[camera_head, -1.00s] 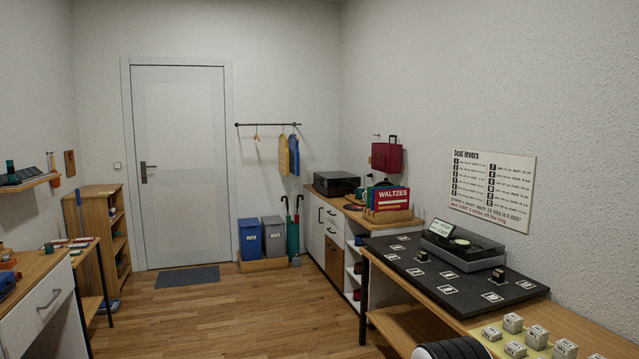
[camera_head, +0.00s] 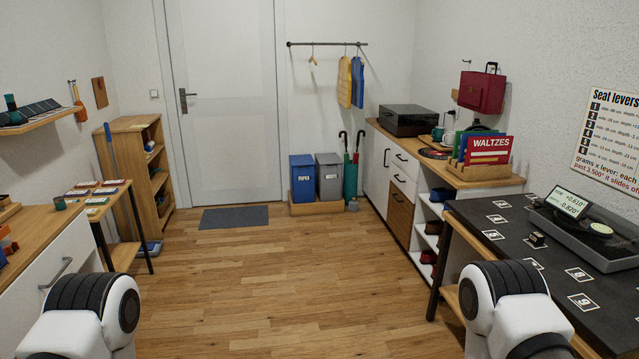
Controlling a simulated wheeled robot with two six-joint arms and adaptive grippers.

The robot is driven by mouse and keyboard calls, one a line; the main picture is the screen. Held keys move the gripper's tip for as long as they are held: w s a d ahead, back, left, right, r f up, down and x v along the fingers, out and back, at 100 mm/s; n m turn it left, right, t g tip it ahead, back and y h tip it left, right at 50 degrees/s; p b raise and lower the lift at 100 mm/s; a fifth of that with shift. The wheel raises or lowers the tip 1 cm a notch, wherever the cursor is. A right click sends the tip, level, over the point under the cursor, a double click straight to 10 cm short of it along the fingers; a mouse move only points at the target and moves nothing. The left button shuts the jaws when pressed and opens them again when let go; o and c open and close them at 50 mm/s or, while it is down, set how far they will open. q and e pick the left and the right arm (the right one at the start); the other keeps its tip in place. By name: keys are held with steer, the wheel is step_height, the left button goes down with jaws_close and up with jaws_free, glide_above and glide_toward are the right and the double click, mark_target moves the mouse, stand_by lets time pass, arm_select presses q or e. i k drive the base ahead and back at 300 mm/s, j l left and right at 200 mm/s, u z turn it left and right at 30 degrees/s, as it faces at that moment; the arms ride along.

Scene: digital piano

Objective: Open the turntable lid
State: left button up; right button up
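Rounded white and black links of both my arms show at the bottom left and bottom right. Neither gripper is in view, and both arms are far from the box.
A record rack with a WALTZES sleeve (camera_head: 489,150) stands on the cabinet's near end. The black-topped table (camera_head: 495,235) with a display device (camera_head: 566,207) is at the right. Blue and grey bins (camera_head: 303,178) stand beyond. The wooden floor (camera_head: 290,270) in the middle is clear.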

mark_target(393, 112)
steer(key=i, duration=3.6)
